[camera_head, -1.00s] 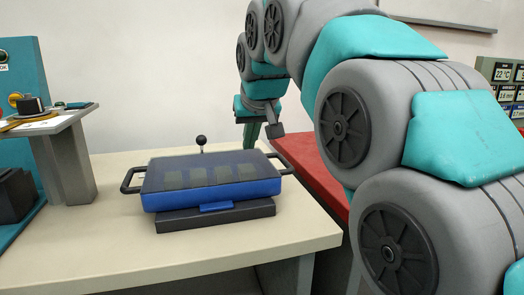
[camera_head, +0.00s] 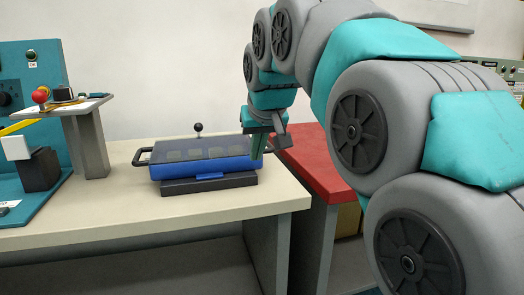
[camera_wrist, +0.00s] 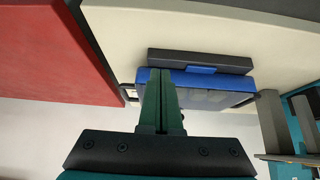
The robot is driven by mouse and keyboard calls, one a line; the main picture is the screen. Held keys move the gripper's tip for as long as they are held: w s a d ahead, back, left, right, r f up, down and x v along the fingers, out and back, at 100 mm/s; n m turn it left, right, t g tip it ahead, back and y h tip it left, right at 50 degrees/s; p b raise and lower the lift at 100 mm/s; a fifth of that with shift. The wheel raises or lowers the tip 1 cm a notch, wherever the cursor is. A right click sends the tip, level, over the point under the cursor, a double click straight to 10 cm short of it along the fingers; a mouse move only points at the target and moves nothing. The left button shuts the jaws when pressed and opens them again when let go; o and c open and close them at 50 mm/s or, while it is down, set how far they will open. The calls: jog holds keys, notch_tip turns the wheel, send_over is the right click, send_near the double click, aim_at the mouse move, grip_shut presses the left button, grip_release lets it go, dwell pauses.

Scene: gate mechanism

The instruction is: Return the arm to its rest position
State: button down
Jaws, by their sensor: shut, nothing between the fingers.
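My gripper (camera_head: 258,146) is at the end of my grey and teal arm, pointing down near the right end of a blue case in the head view. Its green fingers are shut together with nothing between them. They also show in the wrist view (camera_wrist: 160,105), in front of the blue case (camera_wrist: 200,82). In the head view the case (camera_head: 205,165) has a dark clear lid and a black side handle, and sits on a dark base (camera_head: 208,184) on the cream table. Whether the fingers touch the case cannot be told.
The cream table (camera_head: 130,212) has clear room in front of the case. A red-topped surface (camera_head: 312,165) stands right of it. At left are a grey stand (camera_head: 88,140) and a teal panel (camera_head: 30,70) with a red knob (camera_head: 40,96). A small black-knobbed lever (camera_head: 198,128) rises behind the case.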

jog(key=s+d+f+m+g+h, duration=0.1)
jog(key=s+d+f+g, duration=0.1)
jog(key=s+d+f, duration=0.55)
jog(key=s+d+f+m+g+h, duration=0.15)
jog(key=s+d+f, duration=0.25)
jog(key=s+f, duration=0.55)
jog(key=s+d+f+g, duration=0.2)
jog(key=s+f, duration=0.4)
jog(key=s, duration=0.3)
jog(key=s+d+f+g, duration=0.2)
jog(key=s+f+g, duration=0.1)
jog(key=s+f, duration=0.4)
jog(key=s, duration=0.3)
jog(key=shift+s+d+f+y, duration=0.15)
jog(key=shift+d+y, duration=0.15)
jog(key=shift+y, duration=0.05)
